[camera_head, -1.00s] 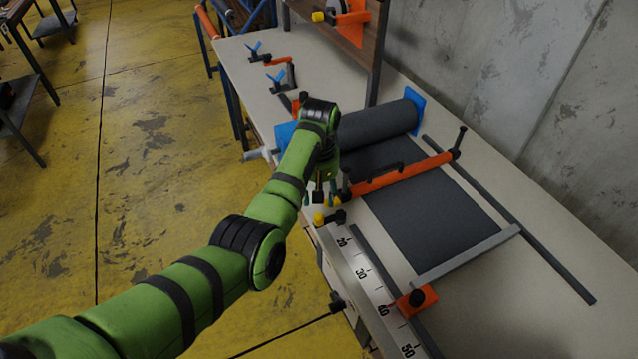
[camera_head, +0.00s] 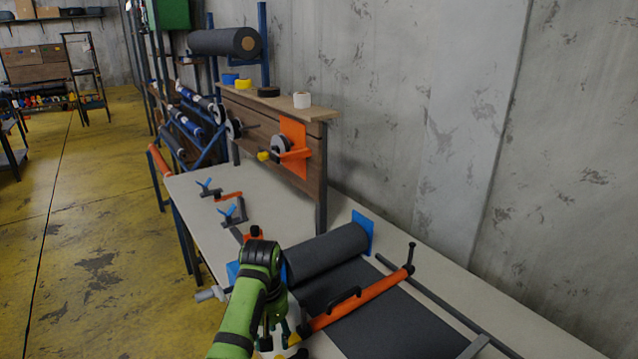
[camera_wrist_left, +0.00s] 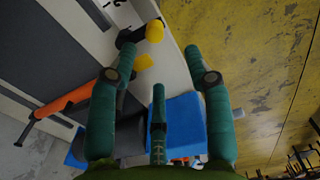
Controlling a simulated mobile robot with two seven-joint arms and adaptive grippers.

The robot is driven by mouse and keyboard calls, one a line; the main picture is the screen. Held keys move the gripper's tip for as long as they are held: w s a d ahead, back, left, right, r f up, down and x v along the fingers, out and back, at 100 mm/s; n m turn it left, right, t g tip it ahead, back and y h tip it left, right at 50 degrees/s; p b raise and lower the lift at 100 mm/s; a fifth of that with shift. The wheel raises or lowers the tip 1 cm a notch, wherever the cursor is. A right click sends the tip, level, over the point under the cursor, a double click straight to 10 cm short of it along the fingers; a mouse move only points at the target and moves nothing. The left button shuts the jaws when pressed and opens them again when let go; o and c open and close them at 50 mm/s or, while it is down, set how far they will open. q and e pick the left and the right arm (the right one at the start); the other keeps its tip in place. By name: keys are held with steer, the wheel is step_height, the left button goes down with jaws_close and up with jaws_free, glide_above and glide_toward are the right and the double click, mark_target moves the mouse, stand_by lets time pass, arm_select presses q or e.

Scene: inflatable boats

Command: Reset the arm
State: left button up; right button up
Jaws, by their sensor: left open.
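My left arm is green with black bands and comes in from the bottom of the head view. Its gripper (camera_head: 272,338) points down at the bench's near edge, close to the yellow-tipped left end of the orange bar (camera_head: 362,301). In the left wrist view the green fingers (camera_wrist_left: 158,50) are spread apart with nothing between them. The orange bar also shows there at the left (camera_wrist_left: 72,101), beside the fingers. My right gripper is in neither view.
A long pale bench (camera_head: 190,190) holds a dark roll (camera_head: 325,252) with its sheet pulled out under the orange bar. A wooden upright panel with an orange bracket (camera_head: 294,148) stands behind. A concrete wall is at the right; yellow floor (camera_head: 95,230) lies open at the left.

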arm_select(q)
steer(key=s+a+f+m+t, duration=0.1)
steer(key=s+a+f+m, duration=0.15)
steer(key=s+f, duration=0.4)
steer(key=s+a+f+m+t, duration=0.1)
steer(key=s+a+f, duration=0.35)
steer(key=s, duration=0.25)
steer(key=s+r+m+t, duration=0.1)
steer(key=s+r+m, duration=0.15)
steer(key=s, duration=0.65)
steer(key=s+r+m, duration=0.1)
steer(key=s+m, duration=0.2)
steer(key=s, duration=0.6)
step_height(320, 180, down, 25)
steer(key=s+g+b, duration=0.1)
steer(key=s, duration=0.2)
steer(key=s+a+f+g+b, duration=0.1)
steer(key=s+a+f, duration=0.2)
steer(key=s+f, duration=1.1)
steer(key=shift+s+a+m, duration=0.3)
steer(key=shift+s, duration=0.3)
